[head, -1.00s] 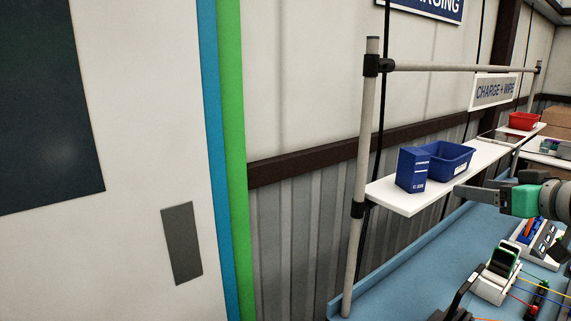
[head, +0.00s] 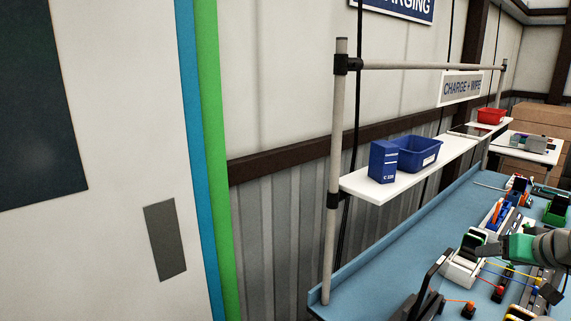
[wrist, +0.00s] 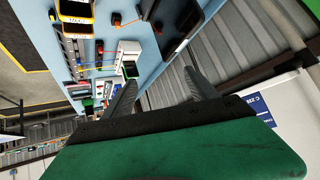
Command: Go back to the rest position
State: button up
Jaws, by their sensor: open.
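My gripper (head: 484,250) shows at the lower right of the head view, with its green body and grey fingers over the blue bench (head: 385,262). In the wrist view my gripper (wrist: 160,88) has its two fingers apart, with nothing between them. In the head view the fingers overlap a white charging dock (head: 462,270) from this angle; I cannot tell how far above it they are.
A white shelf (head: 362,192) above the bench holds a blue box (head: 383,161) and a blue bin (head: 418,155). A red bin (head: 491,116) stands farther along. A grey post (head: 333,220) rises at the bench's near end. Several docks and cables crowd the bench's right side.

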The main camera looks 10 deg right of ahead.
jog(key=s+f+m+g, duration=0.3)
jog(key=s+f, duration=0.3)
jog(key=f, duration=0.3)
jog(key=s+a+f+m+g+y, duration=0.1)
jog(key=s+a+f+g, duration=0.1)
jog(key=a+f, duration=0.45)
jog(key=s+a+f+g, duration=0.2)
jog(key=a+f, duration=0.1)
jog(key=a, duration=0.6)
jog(key=w+a+r+n+t+b, duration=0.1)
jog(key=w+a+n, duration=0.2)
jog(key=a, duration=0.9)
jog(key=w+a+r+n+t+y+b, duration=0.1)
jog(key=w+a+n, duration=0.2)
jog(key=a, duration=0.9)
jog(key=n, duration=0.2)
jog(key=shift+a+r+n, duration=0.25)
jog(key=shift+a+n, duration=0.05)
jog(key=shift+n, duration=0.1)
